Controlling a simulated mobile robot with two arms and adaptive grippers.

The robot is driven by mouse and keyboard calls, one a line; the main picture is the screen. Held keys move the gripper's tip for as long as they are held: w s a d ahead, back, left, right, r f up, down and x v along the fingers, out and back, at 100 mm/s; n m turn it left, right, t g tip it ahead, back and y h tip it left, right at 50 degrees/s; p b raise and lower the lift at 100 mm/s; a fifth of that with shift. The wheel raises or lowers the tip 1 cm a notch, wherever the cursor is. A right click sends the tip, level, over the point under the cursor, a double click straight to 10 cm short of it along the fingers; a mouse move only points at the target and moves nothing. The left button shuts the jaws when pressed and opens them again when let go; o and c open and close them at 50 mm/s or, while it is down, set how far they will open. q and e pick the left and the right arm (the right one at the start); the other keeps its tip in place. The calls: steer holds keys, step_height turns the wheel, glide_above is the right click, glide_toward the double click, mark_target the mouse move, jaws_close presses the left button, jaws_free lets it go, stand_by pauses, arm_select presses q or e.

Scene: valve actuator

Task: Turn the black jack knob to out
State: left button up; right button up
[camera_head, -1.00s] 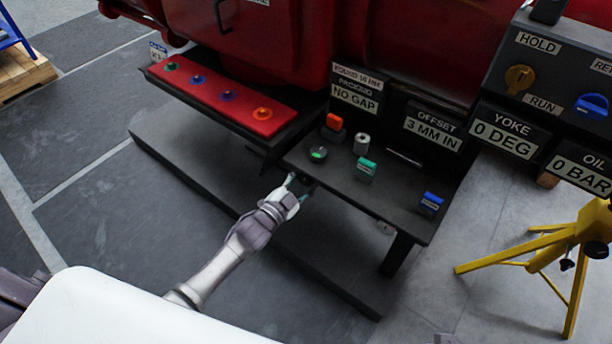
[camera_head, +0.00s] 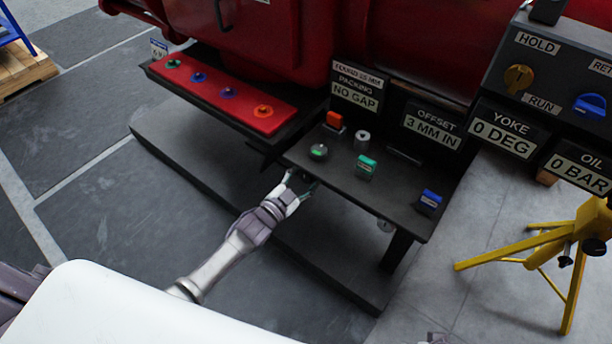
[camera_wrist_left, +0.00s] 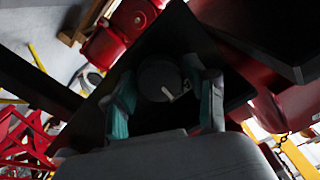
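The black jack knob (camera_wrist_left: 157,82) is a dark round knob with a pale pointer mark, in the middle of the left wrist view. My left gripper (camera_wrist_left: 163,75) has one finger on each side of it. The fingers are apart, with narrow dark gaps seeming to show beside the knob; contact is unclear. In the head view my left gripper (camera_head: 302,184) is at the front edge of the black shelf (camera_head: 385,205), and the knob cannot be made out there. An offset sign (camera_head: 432,128) reads 3 MM IN.
On the shelf are a round green-marked knob (camera_head: 319,151), a red switch (camera_head: 334,121), a grey cylinder (camera_head: 362,138), a green block (camera_head: 365,167) and a blue block (camera_head: 429,202). A red panel (camera_head: 225,95) is left. A yellow stand (camera_head: 565,245) is right.

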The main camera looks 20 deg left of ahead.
arm_select(q)
steer(key=shift+o, duration=0.6)
steer(key=v, duration=1.2)
